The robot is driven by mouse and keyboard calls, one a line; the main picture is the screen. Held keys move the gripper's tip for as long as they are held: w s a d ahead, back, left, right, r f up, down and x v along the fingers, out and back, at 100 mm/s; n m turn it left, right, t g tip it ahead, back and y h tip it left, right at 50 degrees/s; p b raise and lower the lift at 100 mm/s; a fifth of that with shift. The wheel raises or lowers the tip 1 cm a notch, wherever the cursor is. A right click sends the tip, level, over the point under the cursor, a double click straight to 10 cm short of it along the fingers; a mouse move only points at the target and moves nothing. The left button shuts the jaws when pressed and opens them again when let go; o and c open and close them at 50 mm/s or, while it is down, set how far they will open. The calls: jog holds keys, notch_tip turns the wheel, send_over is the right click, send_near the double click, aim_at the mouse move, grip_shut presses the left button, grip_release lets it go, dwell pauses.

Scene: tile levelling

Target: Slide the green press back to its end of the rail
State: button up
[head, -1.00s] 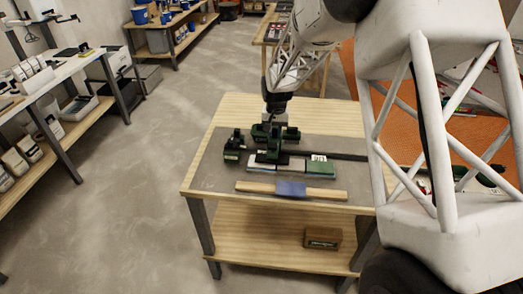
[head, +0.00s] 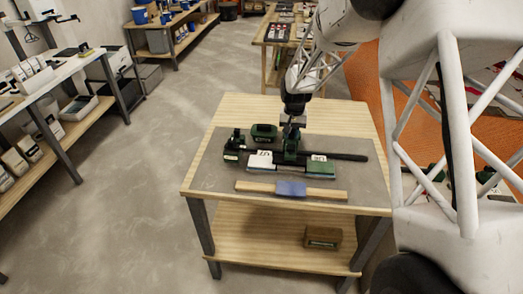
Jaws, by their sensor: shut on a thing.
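The green press (head: 290,153) stands on the dark rail (head: 345,156) on the grey mat, about midway along the table. My gripper (head: 292,124) comes down from above and is shut on the upper part of the press. The fingertips are too small to see clearly. A dark green block (head: 235,147) stands at the left end of the rail. The rail runs on to the right of the press and its right end is bare. A row of tiles (head: 318,172) lies in front of the rail, with a white labelled piece (head: 260,159) left of the press.
A separate green object (head: 264,132) sits behind the rail. A wooden batten with a blue piece (head: 291,188) lies along the mat's front. A brown box (head: 323,237) is on the lower shelf. The table top (head: 240,104) is clear at the back.

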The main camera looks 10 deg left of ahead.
jog(key=shift+d, duration=12.1)
jog(key=o, duration=0.8)
notch_tip(320, 180, up, 7)
